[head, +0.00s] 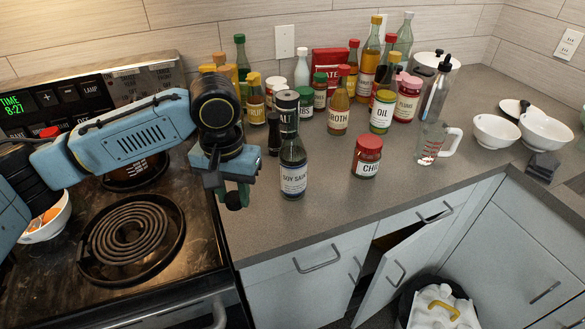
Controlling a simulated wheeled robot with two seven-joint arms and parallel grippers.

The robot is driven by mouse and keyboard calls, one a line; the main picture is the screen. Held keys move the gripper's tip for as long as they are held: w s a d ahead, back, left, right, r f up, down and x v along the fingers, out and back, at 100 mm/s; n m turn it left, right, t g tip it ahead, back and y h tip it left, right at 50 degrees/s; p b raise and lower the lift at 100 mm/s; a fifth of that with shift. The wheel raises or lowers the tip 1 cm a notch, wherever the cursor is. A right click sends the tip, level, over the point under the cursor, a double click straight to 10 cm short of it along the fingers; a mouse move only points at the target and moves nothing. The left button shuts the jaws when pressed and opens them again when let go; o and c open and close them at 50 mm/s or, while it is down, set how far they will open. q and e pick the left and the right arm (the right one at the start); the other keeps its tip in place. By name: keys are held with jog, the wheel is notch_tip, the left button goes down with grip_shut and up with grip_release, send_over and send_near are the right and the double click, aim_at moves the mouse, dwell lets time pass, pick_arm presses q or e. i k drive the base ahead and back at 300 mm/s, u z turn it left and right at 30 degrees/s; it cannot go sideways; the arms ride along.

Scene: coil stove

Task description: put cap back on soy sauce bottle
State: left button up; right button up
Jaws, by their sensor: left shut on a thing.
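The soy sauce bottle (293,178) stands upright near the counter's front, a dark bottle with a white label. Its top overlaps a black-topped salt container (288,103) behind it, so its mouth is hard to make out. My left gripper (237,192) points down to the left of the bottle, apart from it, above the counter edge beside the stove. It is shut on a small dark green piece (234,202), which looks like the cap; the fingers partly hide it. My right gripper is not in view.
Several bottles and jars crowd the counter behind. A red-lidded chili jar (367,157) and a glass measuring cup (432,143) stand to the right, with white bowls (495,131) beyond. The coil stove (197,255) is at left. A cabinet door (405,268) hangs open below.

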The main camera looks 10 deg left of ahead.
aim_at(292, 155)
jog(key=u, duration=0.95)
jog(key=k, duration=0.65)
jog(key=z, duration=0.4)
jog(key=i, duration=1)
